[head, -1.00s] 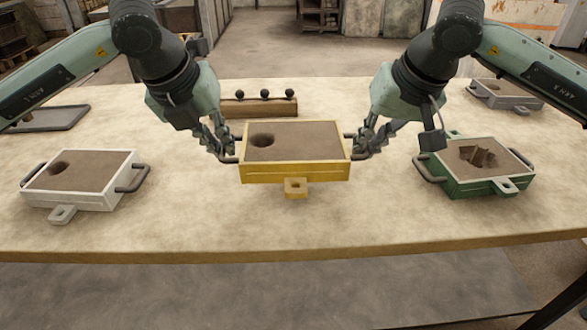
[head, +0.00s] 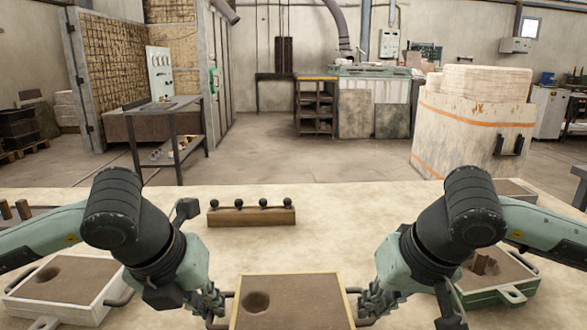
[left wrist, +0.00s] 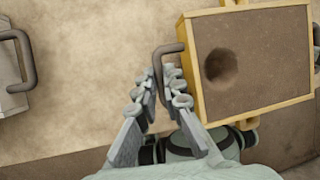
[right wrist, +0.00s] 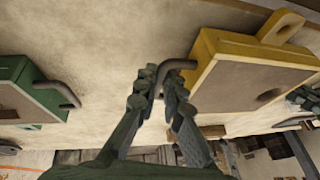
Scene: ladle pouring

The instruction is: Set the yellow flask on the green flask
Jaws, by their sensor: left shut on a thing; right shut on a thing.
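The yellow flask (head: 290,308) is a sand-filled box with a round hole in its top, at the bottom centre of the head view; its front is cut off there. My left gripper (head: 213,312) is shut on its left handle, which also shows in the left wrist view (left wrist: 163,62). My right gripper (head: 368,312) is shut on its right handle, as the right wrist view (right wrist: 172,68) shows. The flask's height above the table is hard to tell. The green flask (head: 515,294) stands to the right, partly hidden by my right arm, with a jagged hollow in its sand.
A grey-white flask (head: 65,290) with a round hole stands at the left. A wooden block with several dark knobs (head: 252,216) lies behind the yellow flask. Another grey flask (head: 515,190) is at the far right. Bare tabletop (head: 310,245) lies between the block and the yellow flask.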

